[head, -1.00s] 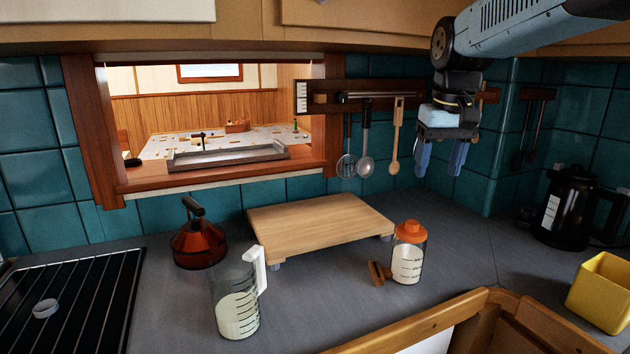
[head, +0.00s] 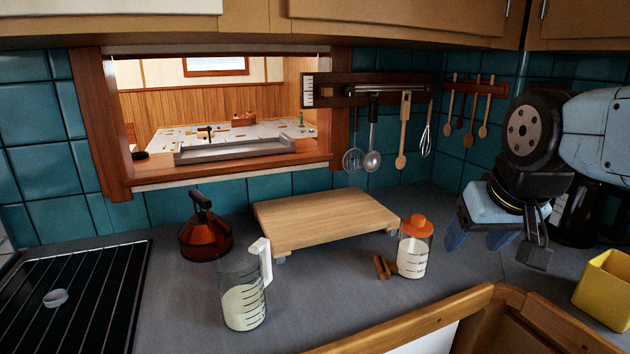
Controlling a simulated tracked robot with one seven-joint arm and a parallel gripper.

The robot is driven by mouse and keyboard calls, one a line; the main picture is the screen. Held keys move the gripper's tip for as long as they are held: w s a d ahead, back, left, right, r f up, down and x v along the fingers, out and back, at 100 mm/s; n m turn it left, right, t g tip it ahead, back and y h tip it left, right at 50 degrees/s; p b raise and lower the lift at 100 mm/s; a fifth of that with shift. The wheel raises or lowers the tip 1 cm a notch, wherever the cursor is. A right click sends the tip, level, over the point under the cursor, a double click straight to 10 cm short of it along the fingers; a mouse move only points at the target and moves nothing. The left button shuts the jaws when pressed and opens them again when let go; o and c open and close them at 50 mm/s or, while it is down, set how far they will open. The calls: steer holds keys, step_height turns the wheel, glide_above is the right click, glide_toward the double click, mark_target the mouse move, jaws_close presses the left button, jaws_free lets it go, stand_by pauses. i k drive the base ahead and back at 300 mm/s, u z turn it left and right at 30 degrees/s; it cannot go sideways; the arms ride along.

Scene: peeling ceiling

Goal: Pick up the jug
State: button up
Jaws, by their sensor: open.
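The jug (head: 243,295) is clear, with dark measuring marks, a white handle at its upper right and white contents in its lower part. It stands upright on the grey counter, in front of the wooden board, left of the picture's middle. My gripper (head: 480,243) is at the right of the head view, far to the right of the jug and apart from it. Its blue fingers are spread and point down to the left, with nothing seen between them.
A wooden board (head: 325,217) on short feet lies behind the jug. A red-brown kettle (head: 205,240) stands behind left, a black rack (head: 75,300) at far left. An orange-lidded shaker (head: 414,255) stands between jug and gripper. A yellow box (head: 605,290) is at far right.

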mark_target(242, 272)
steer(key=u, duration=0.15)
steer(key=k, duration=1.5)
steer(key=z, duration=0.9)
